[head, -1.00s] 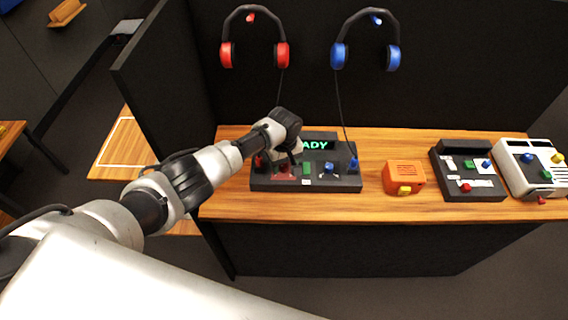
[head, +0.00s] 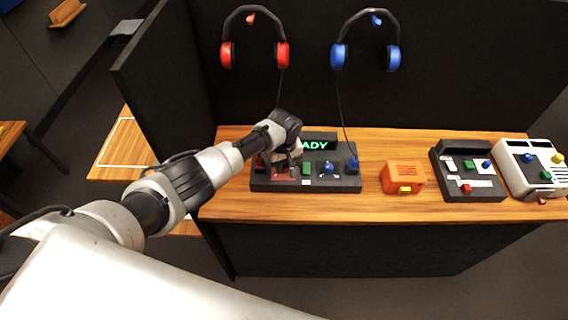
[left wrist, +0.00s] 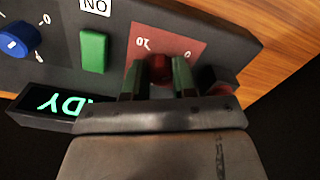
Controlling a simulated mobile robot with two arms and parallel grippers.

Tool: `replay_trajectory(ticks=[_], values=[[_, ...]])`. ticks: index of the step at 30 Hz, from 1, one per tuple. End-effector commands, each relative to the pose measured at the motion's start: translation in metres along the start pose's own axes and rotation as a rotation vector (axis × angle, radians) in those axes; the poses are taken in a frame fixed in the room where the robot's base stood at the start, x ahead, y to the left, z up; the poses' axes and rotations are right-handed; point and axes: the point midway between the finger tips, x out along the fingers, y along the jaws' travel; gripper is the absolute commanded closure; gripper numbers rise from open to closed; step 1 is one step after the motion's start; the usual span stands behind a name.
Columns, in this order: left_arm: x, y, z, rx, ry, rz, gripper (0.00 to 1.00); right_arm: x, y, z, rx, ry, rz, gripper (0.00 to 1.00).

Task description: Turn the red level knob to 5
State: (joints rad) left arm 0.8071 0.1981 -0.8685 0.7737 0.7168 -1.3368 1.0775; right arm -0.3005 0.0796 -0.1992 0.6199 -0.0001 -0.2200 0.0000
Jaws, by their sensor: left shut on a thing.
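The red level knob (left wrist: 161,68) sits on a red-brown plate (left wrist: 190,38) marked "10" and "0" in the left wrist view. My left gripper (left wrist: 159,75) is shut on this knob, one finger on each side. In the head view my left gripper (head: 293,165) reaches down over the left part of the black panel (head: 345,182) and hides the knob there. The knob's pointer and exact setting cannot be read. My right gripper is in neither view.
The panel also has a green button (left wrist: 94,52), a blue knob (left wrist: 17,40) and a partly hidden green-lit display (head: 317,145). An orange box (head: 404,174) and another black panel (head: 466,170) stand to the right. Red headphones (head: 227,54) and blue headphones (head: 338,54) hang behind.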

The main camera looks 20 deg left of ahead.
Motion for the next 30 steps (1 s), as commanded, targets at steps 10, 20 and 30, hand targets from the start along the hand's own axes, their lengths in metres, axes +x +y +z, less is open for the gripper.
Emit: replay_trajectory(ticks=[10, 20, 30], values=[[-0.0002, -0.0004, 0.0006, 0.236, -0.002, 0.0, 0.97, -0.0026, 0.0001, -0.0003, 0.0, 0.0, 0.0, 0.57], [0.0001, -0.0015, 0.0, 0.549, -0.002, 0.0, 0.97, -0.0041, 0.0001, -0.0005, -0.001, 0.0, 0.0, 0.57], [0.0002, -0.0016, -0.0003, 0.873, -0.001, 0.001, 0.97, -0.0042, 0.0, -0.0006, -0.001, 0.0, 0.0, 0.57]])
